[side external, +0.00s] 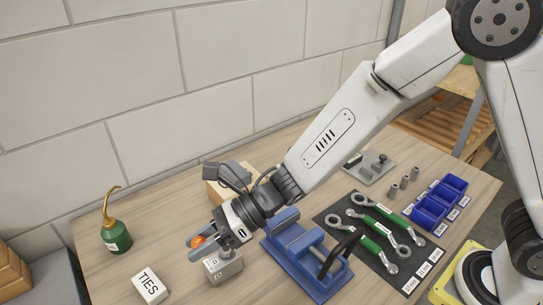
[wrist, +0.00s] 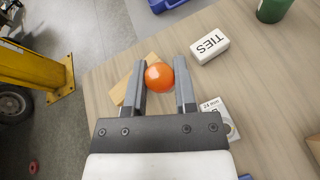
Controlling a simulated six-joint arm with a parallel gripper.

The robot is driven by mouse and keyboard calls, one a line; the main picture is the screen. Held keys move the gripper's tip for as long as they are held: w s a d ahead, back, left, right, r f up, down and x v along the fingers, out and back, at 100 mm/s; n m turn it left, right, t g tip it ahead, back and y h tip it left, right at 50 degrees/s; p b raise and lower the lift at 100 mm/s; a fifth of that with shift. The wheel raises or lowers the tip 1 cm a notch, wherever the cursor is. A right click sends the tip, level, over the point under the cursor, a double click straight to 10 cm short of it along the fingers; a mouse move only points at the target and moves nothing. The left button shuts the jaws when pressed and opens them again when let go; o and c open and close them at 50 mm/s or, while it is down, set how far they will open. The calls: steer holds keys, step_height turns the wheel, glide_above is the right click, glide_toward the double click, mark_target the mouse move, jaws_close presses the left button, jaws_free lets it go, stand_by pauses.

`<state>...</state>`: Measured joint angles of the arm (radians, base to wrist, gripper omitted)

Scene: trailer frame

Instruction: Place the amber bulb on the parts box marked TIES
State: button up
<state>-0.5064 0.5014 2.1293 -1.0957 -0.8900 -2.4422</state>
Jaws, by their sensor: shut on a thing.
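The amber bulb (side external: 198,241) is a round, glossy orange ball. My gripper (side external: 203,245) is shut on it and holds it above the table. In the wrist view the bulb (wrist: 159,77) sits between the two grey fingers of my gripper (wrist: 160,65). The parts box marked TIES (side external: 150,286) is a small white box on the table, to the lower left of my gripper in the side view. In the wrist view the TIES box (wrist: 209,46) lies beyond the fingertips, up and to the right, with its top bare.
A green oil can (side external: 116,237) with a tall brass spout stands behind the TIES box. A blue vise (side external: 303,262), a black mat (side external: 342,215) with wrenches and blue bins (side external: 431,211) lie to the right.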

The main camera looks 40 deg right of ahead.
steer(key=shift+s+a+n+g, duration=0.3)
steer(key=shift+s+a, duration=0.4)
glide_above(148, 283)
steer(key=shift+s+d+f, duration=0.1)
steer(key=shift+s+f, duration=0.1)
steer(key=shift+f, duration=2.1)
steer(key=shift+s+d+f, duration=0.1)
steer(key=shift+s+f, duration=0.05)
steer(key=shift+f, duration=2.15)
steer(key=shift+w+a+f, duration=0.2)
steer(key=shift+f, duration=1.65)
steer(key=shift+f, duration=0.1)
